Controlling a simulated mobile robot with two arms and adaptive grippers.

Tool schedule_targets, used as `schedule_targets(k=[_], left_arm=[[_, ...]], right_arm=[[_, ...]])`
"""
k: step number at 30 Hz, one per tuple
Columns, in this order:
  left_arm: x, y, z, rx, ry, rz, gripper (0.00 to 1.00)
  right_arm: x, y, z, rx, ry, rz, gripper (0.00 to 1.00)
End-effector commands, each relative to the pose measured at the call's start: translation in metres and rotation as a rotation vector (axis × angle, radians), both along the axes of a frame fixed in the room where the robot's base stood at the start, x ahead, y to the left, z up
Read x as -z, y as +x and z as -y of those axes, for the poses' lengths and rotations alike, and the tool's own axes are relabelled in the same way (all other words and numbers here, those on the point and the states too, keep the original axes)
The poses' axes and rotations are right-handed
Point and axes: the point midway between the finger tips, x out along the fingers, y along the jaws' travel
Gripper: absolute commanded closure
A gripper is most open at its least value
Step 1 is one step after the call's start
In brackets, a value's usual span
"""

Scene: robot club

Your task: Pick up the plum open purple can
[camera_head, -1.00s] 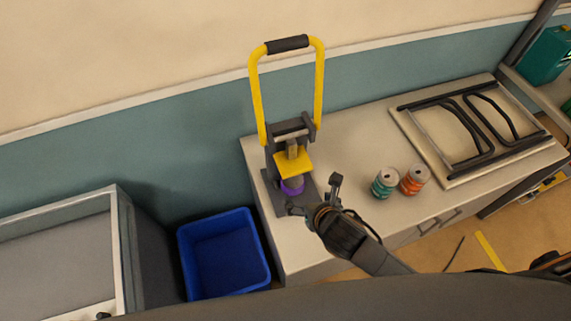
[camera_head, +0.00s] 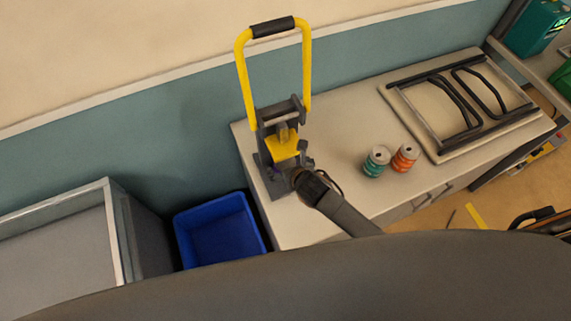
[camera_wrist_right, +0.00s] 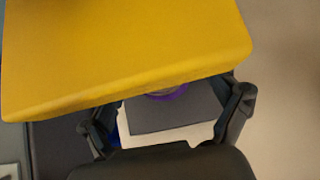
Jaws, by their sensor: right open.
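The purple can stands in the can crusher (camera_head: 257,115), under its yellow plate (camera_head: 283,146). In the head view the can is almost wholly hidden behind the plate and my right gripper (camera_head: 291,171). In the right wrist view only a purple curved edge of the can (camera_wrist_right: 172,92) shows below the yellow plate (camera_wrist_right: 120,55). My right gripper (camera_wrist_right: 168,115) is open, its fingers spread to either side of that purple edge. Whether they touch the can cannot be told. My left gripper is not in view.
A green can (camera_head: 376,162) and an orange can (camera_head: 405,158) stand on the white cabinet top (camera_head: 345,120), right of the crusher. A board with black metal frames (camera_head: 455,100) lies farther right. A blue bin (camera_head: 218,230) is on the floor at left.

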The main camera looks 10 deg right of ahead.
Motion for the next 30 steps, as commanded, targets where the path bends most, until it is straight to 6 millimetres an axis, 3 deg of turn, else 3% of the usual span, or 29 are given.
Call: schedule_targets(k=[6,15,16,22,30], left_arm=[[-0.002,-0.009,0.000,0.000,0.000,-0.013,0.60],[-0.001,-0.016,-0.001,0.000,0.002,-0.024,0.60],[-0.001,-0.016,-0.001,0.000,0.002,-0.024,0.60],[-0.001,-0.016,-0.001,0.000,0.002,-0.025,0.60],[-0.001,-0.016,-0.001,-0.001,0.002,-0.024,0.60]], right_arm=[[0.016,0.018,-0.003,0.001,0.001,0.000,0.12],[0.019,0.021,-0.003,0.000,0.000,0.001,0.12],[0.019,0.021,-0.003,0.000,0.000,0.001,0.14],[0.019,0.021,-0.003,0.000,0.000,0.001,0.54],[0.019,0.021,-0.003,0.000,0.000,0.000,0.58]])
